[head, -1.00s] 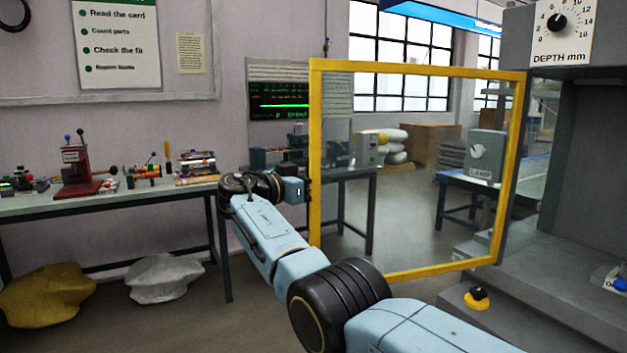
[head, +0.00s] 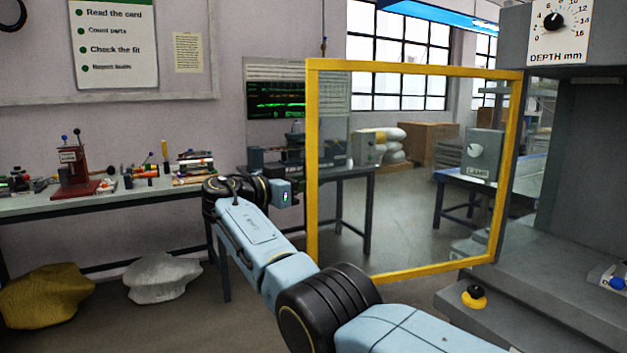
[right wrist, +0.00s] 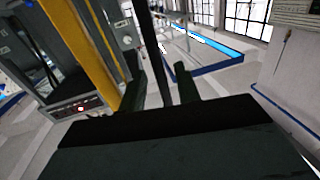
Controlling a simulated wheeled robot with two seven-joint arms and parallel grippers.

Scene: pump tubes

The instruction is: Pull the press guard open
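The press guard is a clear panel in a yellow frame (head: 313,130) in the head view. Its right side is by the grey press (head: 590,130), and it stands swung out to the left, leaving the press front uncovered. My right gripper (head: 298,194) is just left of the frame's free left edge, with its fingers mostly hidden from the head view. In the right wrist view the fingers (right wrist: 162,88) are spread apart, with dark upright bars between or beyond them. The yellow frame (right wrist: 92,45) is left of the fingers. My left gripper is out of view.
A bench (head: 130,203) with small parts stands along the left wall, with a yellow sack (head: 45,295) and a white sack (head: 163,278) beneath. A yellow-and-black button (head: 474,296) sits on the press base. Open floor lies behind the guard.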

